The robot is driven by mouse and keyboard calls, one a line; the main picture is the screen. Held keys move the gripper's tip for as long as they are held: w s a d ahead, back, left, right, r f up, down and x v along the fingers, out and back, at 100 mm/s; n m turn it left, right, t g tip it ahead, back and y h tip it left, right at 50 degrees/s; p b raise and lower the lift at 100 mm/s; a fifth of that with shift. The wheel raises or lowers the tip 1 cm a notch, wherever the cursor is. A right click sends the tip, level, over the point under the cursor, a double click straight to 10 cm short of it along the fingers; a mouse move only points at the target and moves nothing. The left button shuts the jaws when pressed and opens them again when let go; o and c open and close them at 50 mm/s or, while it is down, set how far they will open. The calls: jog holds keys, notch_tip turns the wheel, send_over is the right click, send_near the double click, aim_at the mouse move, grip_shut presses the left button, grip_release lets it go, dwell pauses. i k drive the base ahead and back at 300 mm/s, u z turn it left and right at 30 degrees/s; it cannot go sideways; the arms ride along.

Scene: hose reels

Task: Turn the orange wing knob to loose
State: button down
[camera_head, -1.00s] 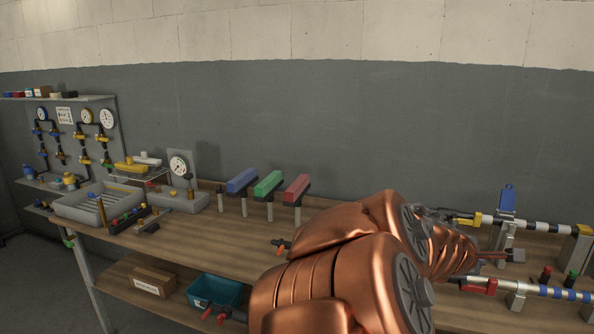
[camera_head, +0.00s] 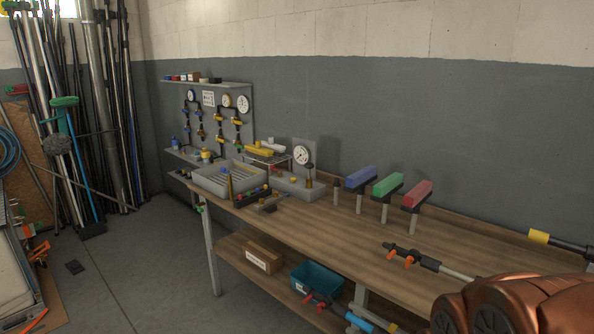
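On the bench, a black fitting (camera_head: 425,261) with a grey tube running right from it has two small orange parts (camera_head: 400,258) on its near side. They look like an orange wing knob or small levers, but they are too small to tell which. My copper-coloured arm covers the lower right corner, in front of the bench. The tube's right end runs behind or close to my arm. My gripper is out of the picture.
The wooden bench (camera_head: 340,237) carries blue, green and red blocks (camera_head: 417,194) on posts, a grey tray (camera_head: 222,180) and a gauge (camera_head: 301,155). A teal bin (camera_head: 316,280) sits on the lower shelf. Floor at left is partly clear; poles lean in the corner.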

aim_at(410, 260)
jog(key=z, duration=0.45)
jog(key=k, duration=1.4)
jog(key=u, duration=0.85)
jog(key=i, duration=1.35)
jog(key=z, duration=0.05)
